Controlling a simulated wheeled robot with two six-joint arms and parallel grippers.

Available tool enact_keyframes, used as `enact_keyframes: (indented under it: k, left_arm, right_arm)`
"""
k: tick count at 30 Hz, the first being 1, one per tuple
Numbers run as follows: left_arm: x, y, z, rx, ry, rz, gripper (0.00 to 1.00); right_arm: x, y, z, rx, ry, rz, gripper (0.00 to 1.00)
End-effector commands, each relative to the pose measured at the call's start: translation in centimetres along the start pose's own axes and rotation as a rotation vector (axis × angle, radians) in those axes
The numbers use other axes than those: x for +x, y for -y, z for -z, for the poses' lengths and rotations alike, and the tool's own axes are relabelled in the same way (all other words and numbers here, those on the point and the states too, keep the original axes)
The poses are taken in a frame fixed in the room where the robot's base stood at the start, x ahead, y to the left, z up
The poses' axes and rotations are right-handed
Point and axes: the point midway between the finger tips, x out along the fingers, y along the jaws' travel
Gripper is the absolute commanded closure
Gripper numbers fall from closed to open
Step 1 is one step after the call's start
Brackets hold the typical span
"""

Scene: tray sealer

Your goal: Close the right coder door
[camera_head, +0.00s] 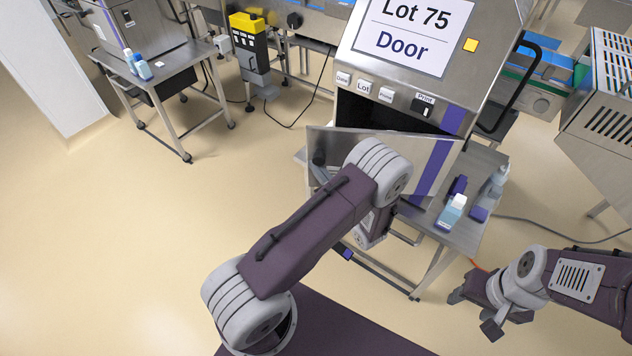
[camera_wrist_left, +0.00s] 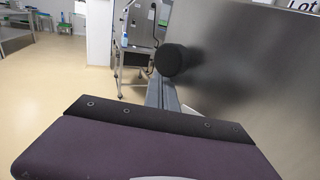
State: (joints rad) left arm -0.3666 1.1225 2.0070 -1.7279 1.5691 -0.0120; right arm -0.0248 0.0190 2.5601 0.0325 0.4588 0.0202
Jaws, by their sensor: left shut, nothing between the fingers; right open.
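The coder (camera_head: 482,60) has a screen reading "Lot 75 Door". Its metal door (camera_head: 335,143) stands open, with a dark opening (camera_head: 377,113) showing above its top edge. A black round knob (camera_head: 318,158) is near the door's left edge. In the left wrist view the knob (camera_wrist_left: 178,60) stands out from the door's steel face (camera_wrist_left: 240,75). My left gripper (camera_wrist_left: 161,92) is shut and empty, its fingers just below the knob in that view; I cannot tell whether they touch. My right gripper (camera_head: 473,312) is open and empty, lower right.
A steel table (camera_head: 465,225) under the coder holds a white-capped bottle (camera_head: 452,211), a pump bottle (camera_head: 495,180) and dark blue items. Another table (camera_head: 175,75) is at the upper left. A slotted steel machine (camera_head: 605,90) stands right. The left floor is clear.

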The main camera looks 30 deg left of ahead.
Motion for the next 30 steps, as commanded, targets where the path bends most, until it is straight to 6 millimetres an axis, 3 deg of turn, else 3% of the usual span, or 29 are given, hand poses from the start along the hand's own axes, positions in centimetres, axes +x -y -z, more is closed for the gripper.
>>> enact_keyframes:
  k: [18, 30]
  left_arm:
    - [8.9, 7.5, 0.4, -0.002, 0.001, 0.012, 1.00]
    - [12.6, 12.7, 0.2, -0.002, 0.002, 0.181, 1.00]
  right_arm:
    - [4.2, -0.1, -0.4, 0.000, 0.000, 0.000, 0.45]
    - [6.6, -0.1, -0.7, 0.000, 0.000, 0.000, 0.45]
